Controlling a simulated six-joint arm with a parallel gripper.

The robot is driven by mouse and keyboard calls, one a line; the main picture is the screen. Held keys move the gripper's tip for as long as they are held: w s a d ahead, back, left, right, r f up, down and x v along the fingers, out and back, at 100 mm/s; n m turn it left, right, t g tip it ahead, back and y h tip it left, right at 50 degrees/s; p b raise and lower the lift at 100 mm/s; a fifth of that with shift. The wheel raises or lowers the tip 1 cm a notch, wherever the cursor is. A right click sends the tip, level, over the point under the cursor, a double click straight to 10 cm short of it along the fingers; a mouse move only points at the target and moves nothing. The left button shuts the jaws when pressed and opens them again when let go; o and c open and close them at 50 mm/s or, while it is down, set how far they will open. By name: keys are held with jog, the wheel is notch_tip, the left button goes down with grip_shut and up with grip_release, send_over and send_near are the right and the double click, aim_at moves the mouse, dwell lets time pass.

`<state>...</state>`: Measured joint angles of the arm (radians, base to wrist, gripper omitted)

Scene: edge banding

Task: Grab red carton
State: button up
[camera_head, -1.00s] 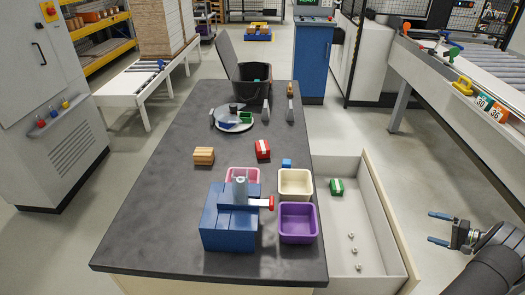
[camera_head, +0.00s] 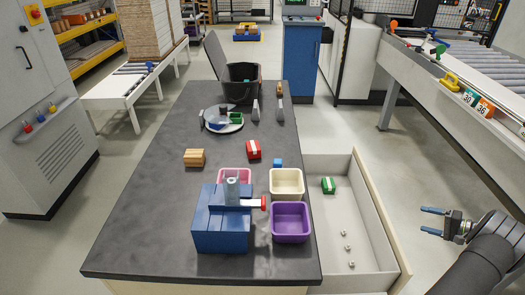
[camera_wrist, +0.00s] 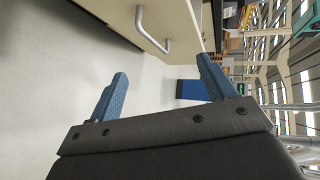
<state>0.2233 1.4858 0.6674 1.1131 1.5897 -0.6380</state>
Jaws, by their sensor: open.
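The red carton (camera_head: 253,149) with a white band stands on the dark table, behind the cream bin and left of a small blue cube. My gripper (camera_head: 432,223) is open and empty at the right, over the floor beyond the open drawer and well away from the carton. In the wrist view my gripper (camera_wrist: 165,90) shows two blue fingers spread apart with nothing between them. The carton does not show in the wrist view.
A green carton (camera_head: 328,185) lies in the open drawer (camera_head: 378,225). A wooden block (camera_head: 194,158), a plate (camera_head: 223,121) and a black bucket (camera_head: 242,84) share the table (camera_head: 150,200).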

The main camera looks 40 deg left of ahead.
notch_tip(320, 180, up, 29)
jog(key=s+a+f+n+h, duration=0.1)
jog(key=s+a+f+h, duration=0.15)
jog(key=a, duration=0.85)
jog(key=s+a+f+n+h, duration=0.1)
jog(key=s+a+n+h, duration=0.15)
jog(key=a, duration=0.85)
jog(key=s+a+f+h, duration=0.2)
jog(key=s+a+h, duration=0.1)
jog(key=a, duration=0.8)
jog(key=s+a+r+n+t, duration=0.2)
jog(key=s+a+n, duration=0.1)
jog(key=s+a, duration=0.9)
jog(key=s+a+r+n+t, duration=0.2)
jog(key=s+a+n, duration=0.2)
jog(key=s+a, duration=0.75)
send_near(254, 147)
jog(key=x, duration=0.5)
jog(key=shift+s+a, duration=0.1)
jog(key=shift+s, duration=0.25)
jog(key=shift+w+x, duration=0.2)
jog(key=shift+x, duration=1.5)
jog(key=shift+w+x, duration=0.2)
jog(key=shift+x, duration=1.45)
jog(key=shift+r, duration=0.15)
